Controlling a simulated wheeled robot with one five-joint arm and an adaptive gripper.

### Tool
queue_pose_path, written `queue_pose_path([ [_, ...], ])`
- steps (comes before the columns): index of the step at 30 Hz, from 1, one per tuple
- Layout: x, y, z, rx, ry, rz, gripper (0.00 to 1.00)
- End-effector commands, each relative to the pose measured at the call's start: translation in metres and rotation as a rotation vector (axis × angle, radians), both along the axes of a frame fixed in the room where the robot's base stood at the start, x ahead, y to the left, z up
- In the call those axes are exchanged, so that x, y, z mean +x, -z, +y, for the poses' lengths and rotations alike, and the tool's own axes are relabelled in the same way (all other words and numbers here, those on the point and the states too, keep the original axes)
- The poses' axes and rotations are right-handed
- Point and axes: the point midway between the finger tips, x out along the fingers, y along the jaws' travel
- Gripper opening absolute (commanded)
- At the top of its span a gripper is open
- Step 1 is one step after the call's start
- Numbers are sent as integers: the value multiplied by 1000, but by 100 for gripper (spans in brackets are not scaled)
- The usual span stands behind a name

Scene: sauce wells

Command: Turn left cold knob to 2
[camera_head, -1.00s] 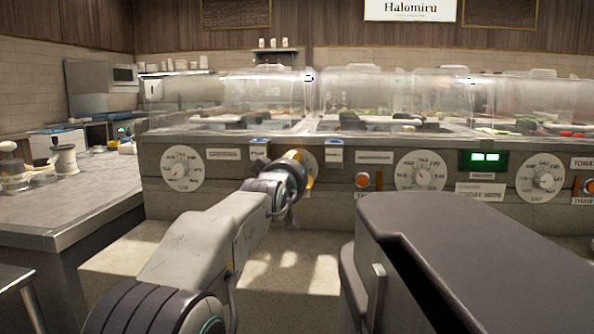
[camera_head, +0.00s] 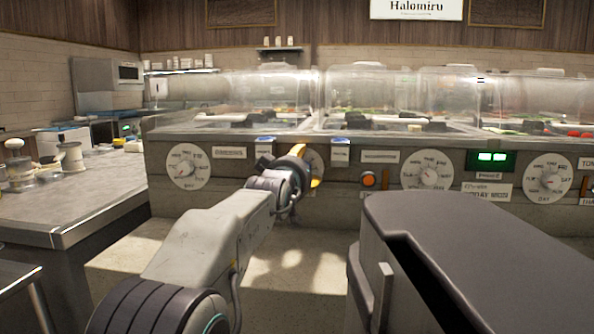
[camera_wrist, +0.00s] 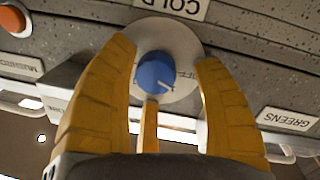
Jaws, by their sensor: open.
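The blue cold knob (camera_wrist: 156,72) sits on a round pale dial plate (camera_wrist: 183,40) in the wrist view, which shows the panel upside down. A white pointer mark on the knob points to the lower right, and dial lettering, partly readable, lies to its right. A COLD label (camera_wrist: 172,7) is at the top edge. My gripper (camera_wrist: 163,70) is open, with yellow fingers on both sides of the knob and a narrow yellow part below it. I cannot tell whether they touch it. In the head view my gripper (camera_head: 307,165) is at the panel and hides the knob; part of the dial plate (camera_head: 318,160) shows.
A white timer dial (camera_head: 188,166) is left on the panel and another (camera_head: 427,170) is right. An orange button (camera_head: 368,179) is right of my gripper, also in the wrist view (camera_wrist: 14,20). Clear covers (camera_head: 265,95) stand above. A counter (camera_head: 70,195) is at left.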

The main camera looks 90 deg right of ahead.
Motion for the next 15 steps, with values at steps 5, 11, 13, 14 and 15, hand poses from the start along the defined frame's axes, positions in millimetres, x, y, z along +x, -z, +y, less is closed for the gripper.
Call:
queue_pose_path([
  [5, 3, -1, 11, -1, 0, 0, 60],
  [11, 10, -3, 38, -1, 0, 0, 60],
  [13, 14, -4, 49, -3, 0, 1, 60],
  [14, 15, -4, 54, -3, 0, 1, 60],
  [15, 17, -5, 60, -4, -1, 1, 60],
])
